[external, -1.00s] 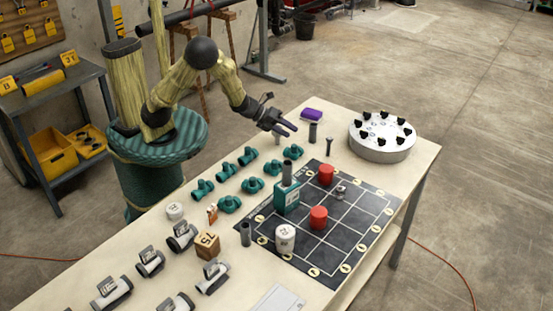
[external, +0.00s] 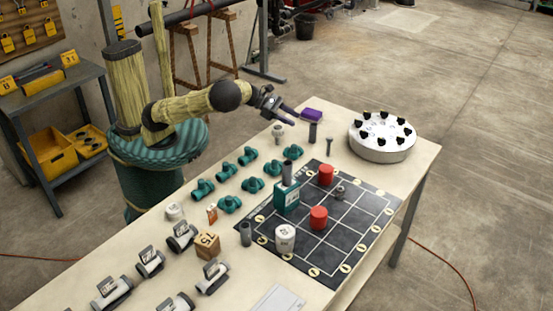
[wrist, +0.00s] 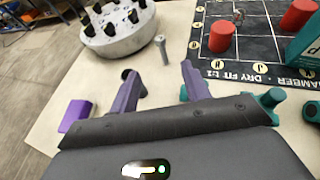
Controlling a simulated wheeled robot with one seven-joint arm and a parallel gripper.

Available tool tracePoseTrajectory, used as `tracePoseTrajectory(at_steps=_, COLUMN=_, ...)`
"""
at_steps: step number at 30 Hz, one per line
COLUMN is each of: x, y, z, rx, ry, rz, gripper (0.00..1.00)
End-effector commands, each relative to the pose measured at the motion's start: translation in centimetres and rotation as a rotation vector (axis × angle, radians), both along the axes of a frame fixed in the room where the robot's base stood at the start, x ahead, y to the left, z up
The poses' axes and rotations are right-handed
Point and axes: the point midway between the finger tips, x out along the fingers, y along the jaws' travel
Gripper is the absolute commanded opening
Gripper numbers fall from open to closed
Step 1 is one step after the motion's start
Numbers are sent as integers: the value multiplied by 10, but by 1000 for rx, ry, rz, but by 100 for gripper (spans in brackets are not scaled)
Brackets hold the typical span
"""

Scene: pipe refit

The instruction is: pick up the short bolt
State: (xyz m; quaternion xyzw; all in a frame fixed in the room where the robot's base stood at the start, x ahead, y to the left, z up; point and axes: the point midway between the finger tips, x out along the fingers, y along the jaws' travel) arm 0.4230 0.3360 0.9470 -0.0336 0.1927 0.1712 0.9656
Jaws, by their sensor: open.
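A slim grey bolt (external: 329,146) stands upright, head up, on the bare table between the mat and the round white fixture. It also shows in the wrist view (wrist: 161,49), ahead of the gap between my fingers. A paler, stubby bolt-like piece (external: 278,132) stands nearer my arm; I cannot tell for certain which one is the short bolt. My gripper (external: 290,115) is above the table near the purple block, its purple fingers open and empty. In the wrist view my gripper (wrist: 160,78) is apart from the slim bolt.
A dark cylinder (external: 313,132) stands close to my fingers, partly hidden by one finger in the wrist view. A purple block (external: 311,115) lies behind it. The round white fixture (external: 382,148) with black knobs is at right. The gridded mat (external: 350,235) holds red cylinders. Teal fittings (external: 272,168) stand nearer.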

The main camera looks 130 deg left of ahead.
Motion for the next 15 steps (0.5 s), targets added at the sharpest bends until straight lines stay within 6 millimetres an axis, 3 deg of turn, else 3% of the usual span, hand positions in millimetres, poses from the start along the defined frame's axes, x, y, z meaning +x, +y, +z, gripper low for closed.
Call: tracePoseTrajectory(at_steps=15, x=76, y=27, z=-34, rx=1, ry=1, rz=-3, gripper=47)
